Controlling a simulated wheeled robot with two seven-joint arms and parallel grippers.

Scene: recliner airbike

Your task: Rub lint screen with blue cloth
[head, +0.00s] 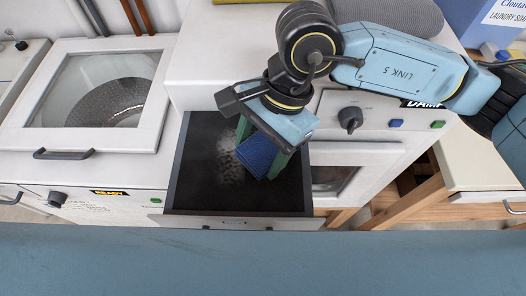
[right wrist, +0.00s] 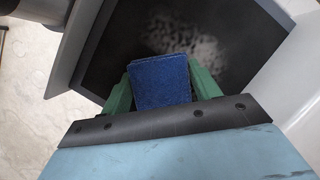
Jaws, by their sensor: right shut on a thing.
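The lint screen (head: 195,176) is a dark, framed rectangle in the pulled-out drawer at the centre of the head view. A grey-white patch of lint (head: 228,160) lies on it, and the patch also shows in the right wrist view (right wrist: 188,38). My right gripper (head: 262,153) is over the screen, its green fingers shut on the folded blue cloth (head: 257,155). The cloth also shows between the fingers in the right wrist view (right wrist: 161,82). It is just right of the lint; I cannot tell whether it touches the screen. My left gripper is not in view.
A white washer with a glass lid (head: 98,90) stands at the left. The dryer's knob (head: 350,119) and buttons are right of the drawer. A blue laundry soap box (head: 488,20) and a grey folded fabric (head: 392,14) are at the top right. A wooden-framed table (head: 480,165) stands right.

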